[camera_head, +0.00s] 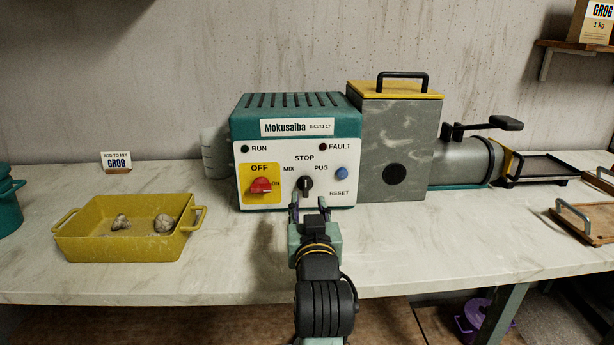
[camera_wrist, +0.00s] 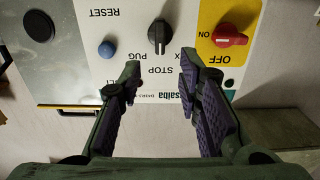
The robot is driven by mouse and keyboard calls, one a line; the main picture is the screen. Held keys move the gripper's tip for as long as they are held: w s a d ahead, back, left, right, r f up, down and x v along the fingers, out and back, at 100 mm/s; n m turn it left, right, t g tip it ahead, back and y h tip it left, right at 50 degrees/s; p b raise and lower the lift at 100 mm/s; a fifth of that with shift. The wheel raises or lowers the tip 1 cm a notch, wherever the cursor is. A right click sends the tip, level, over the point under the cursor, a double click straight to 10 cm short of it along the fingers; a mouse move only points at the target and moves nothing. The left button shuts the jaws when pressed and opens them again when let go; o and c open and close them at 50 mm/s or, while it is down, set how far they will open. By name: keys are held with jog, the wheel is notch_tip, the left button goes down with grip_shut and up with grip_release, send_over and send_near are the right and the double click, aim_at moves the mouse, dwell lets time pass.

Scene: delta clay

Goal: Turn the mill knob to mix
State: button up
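The teal mill control box (camera_head: 294,121) has a white front panel with a black knob (camera_head: 305,184). The labels MIX, STOP and PUG lie left, above and right of the knob. The knob stands upright, in line with STOP. In the wrist view, which is upside down, the knob (camera_wrist: 158,36) lies just beyond the gap between my fingertips. My gripper (camera_head: 308,203) is in front of the panel, just below the knob. Its fingers (camera_wrist: 160,66) are apart with nothing between them, and I see no contact with the knob.
A red switch (camera_head: 261,186) on a yellow plate sits left of the knob, its handle roughly horizontal. A blue RESET button (camera_head: 341,173) sits to the right. The grey mill hopper (camera_head: 397,132) adjoins the box. A yellow tray (camera_head: 95,240) holds clay lumps. The counter's front middle is clear.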

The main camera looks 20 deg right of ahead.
aim_at(306, 185)
jog(key=p+x, duration=0.1)
jog(key=x, duration=0.8)
grip_shut()
dwell(0.4)
